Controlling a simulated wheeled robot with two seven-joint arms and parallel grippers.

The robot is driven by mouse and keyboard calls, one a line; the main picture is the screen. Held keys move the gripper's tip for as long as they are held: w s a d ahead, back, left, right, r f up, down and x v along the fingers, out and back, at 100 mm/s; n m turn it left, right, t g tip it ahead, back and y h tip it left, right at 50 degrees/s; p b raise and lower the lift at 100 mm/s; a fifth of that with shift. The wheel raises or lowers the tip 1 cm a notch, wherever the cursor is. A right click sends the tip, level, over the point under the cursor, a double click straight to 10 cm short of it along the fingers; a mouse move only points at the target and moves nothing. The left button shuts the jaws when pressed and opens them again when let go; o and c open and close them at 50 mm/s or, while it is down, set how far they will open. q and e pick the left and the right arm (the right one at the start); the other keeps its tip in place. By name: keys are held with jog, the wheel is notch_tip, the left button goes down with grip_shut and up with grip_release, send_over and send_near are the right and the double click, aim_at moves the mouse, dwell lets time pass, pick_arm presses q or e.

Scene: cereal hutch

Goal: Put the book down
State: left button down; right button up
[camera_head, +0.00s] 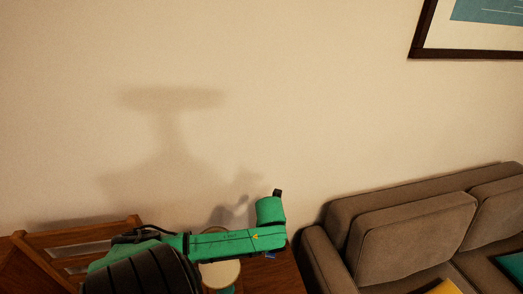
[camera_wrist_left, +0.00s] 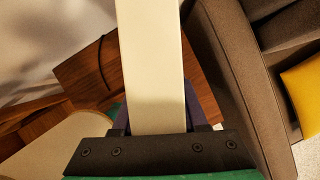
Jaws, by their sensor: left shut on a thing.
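My left gripper (camera_wrist_left: 160,128) is shut on the book (camera_wrist_left: 151,65), which shows in the left wrist view as a long, pale cream slab reaching from the jaws to the top edge. A brown wooden tabletop (camera_wrist_left: 83,72) lies behind the book in that view. I cannot tell whether the book touches it. In the head view my left arm reaches right, over the wooden top (camera_head: 278,278); the jaws and most of the book are hidden there. My right gripper is in neither view.
A grey-brown sofa (camera_head: 405,238) stands right of the wooden top, with a yellow cushion (camera_wrist_left: 304,85). A round cream-topped object (camera_head: 220,274) is beside the top, partly under my arm. A wooden slatted chair (camera_head: 75,238) is at left. A framed picture (camera_head: 470,52) hangs on the wall.

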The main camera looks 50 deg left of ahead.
pick_arm(q)
notch_tip(320, 180, down, 14)
jog(key=b, duration=0.1)
jog(key=shift+f+b, duration=0.2)
jog(key=shift+b, duration=0.15)
jog(key=shift+c, duration=2.2)
grip_release()
jog(key=p+v, duration=0.2)
jog(key=v, duration=1)
jog(key=shift+w+a, duration=0.1)
